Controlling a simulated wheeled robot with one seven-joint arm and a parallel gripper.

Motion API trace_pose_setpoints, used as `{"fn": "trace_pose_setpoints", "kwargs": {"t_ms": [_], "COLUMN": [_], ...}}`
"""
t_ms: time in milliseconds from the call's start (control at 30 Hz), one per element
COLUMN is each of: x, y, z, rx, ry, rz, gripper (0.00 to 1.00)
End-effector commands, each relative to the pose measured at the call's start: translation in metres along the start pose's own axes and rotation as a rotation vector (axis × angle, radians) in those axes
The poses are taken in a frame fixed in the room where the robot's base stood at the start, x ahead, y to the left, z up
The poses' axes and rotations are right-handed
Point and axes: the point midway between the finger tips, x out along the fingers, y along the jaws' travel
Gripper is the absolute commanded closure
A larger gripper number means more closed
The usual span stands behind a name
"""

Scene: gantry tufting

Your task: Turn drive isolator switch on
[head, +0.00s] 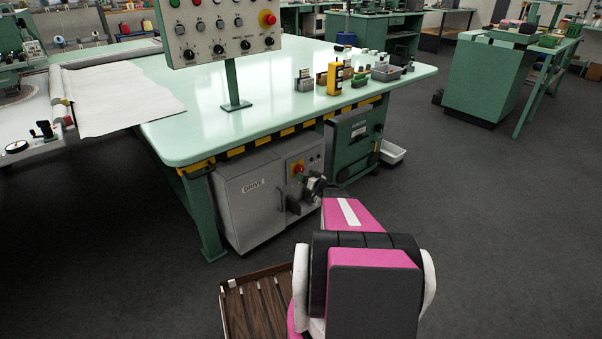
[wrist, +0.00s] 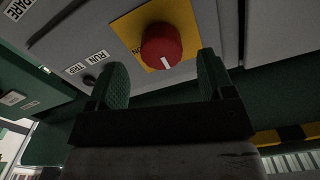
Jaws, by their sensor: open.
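The drive isolator switch (head: 298,168) is a red knob on a yellow plate, on the front of the grey cabinet marked DRIVE (head: 243,205). In the wrist view the red knob (wrist: 161,46) has a white mark pointing toward the picture's bottom. Lettering on the yellow plate (wrist: 128,30) is partly hidden by the knob. My gripper (wrist: 161,64) is open, with one finger to each side of the knob in the picture; I cannot tell whether they touch it. In the head view my gripper (head: 304,192) is close to the cabinet front, just below and right of the switch.
A green table (head: 290,112) with a striped edge overhangs the cabinet. A green box (head: 352,145) stands to the right. A slatted wooden pallet (head: 258,305) lies on the floor in front. RUN and TRIP labels (wrist: 88,62) are beside the switch.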

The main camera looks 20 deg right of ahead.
Motion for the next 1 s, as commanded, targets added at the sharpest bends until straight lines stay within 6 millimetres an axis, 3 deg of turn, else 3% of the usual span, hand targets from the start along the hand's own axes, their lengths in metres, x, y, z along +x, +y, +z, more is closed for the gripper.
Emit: {"fn": "trace_pose_setpoints", "kwargs": {"t_ms": [100, 300, 667, 700, 833, 1000], "x": [0.021, 0.039, 0.043, 0.043, 0.043, 0.043], "y": [0.001, 0.001, 0.0, 0.0, 0.0, 0.0], "z": [0.001, 0.001, 0.0, 0.0, 0.0, 0.0], "rx": [0.001, 0.001, 0.001, 0.001, 0.001, 0.003], "ry": [0.0, 0.0, 0.0, 0.0, 0.0, 0.0], "rz": [0.0, 0.0, 0.001, 0.001, 0.0, 0.0], "gripper": [0.25, 0.25, 0.25, 0.32, 0.74, 0.74]}}
